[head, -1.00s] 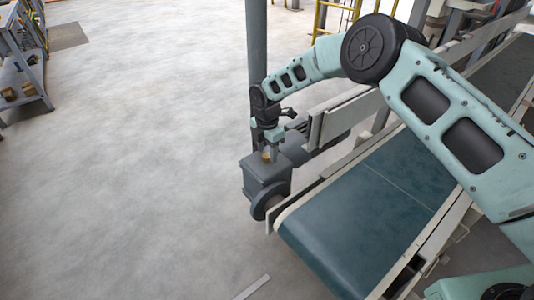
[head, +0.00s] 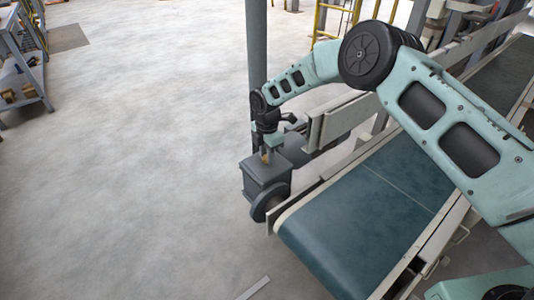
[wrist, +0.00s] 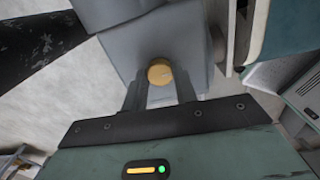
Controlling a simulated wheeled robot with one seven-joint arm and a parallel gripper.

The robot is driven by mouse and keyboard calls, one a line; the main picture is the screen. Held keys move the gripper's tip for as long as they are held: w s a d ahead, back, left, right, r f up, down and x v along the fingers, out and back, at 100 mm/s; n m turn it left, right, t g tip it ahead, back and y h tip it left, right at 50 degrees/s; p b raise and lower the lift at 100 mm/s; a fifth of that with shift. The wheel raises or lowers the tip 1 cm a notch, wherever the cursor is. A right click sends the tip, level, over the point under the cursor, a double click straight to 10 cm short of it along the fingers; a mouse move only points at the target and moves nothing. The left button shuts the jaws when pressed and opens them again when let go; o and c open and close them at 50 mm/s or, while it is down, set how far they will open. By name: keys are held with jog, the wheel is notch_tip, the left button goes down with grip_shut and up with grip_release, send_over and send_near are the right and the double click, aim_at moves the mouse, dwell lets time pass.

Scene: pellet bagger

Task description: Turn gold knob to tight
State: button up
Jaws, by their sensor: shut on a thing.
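The gold knob (wrist: 160,72) is a small round brass-coloured cap on the top face of a grey box-shaped housing (head: 262,178) at the near end of the conveyor. In the wrist view the knob sits between the two fingertips of my gripper (wrist: 160,88), which is shut on it. In the head view my gripper (head: 267,152) points down onto the housing's top, and only a bit of the knob shows beside the fingers. I cannot read a tightness mark on the knob.
The conveyor belt (head: 375,205) runs from the housing to the upper right, with pale side rails. A grey post (head: 257,50) stands behind my gripper. A shelf rack (head: 22,65) is at the far left. The floor left of the housing is clear.

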jog(key=m, duration=0.4)
jog(key=shift+m, duration=0.4)
jog(key=m, duration=0.4)
jog(key=shift+p, duration=0.4)
jog(key=m, duration=0.9)
jog(key=shift+m, duration=0.3)
jog(key=m, duration=0.9)
jog(key=shift+p, duration=0.3)
jog(key=m, duration=0.4)
jog(key=shift+m, duration=1.9)
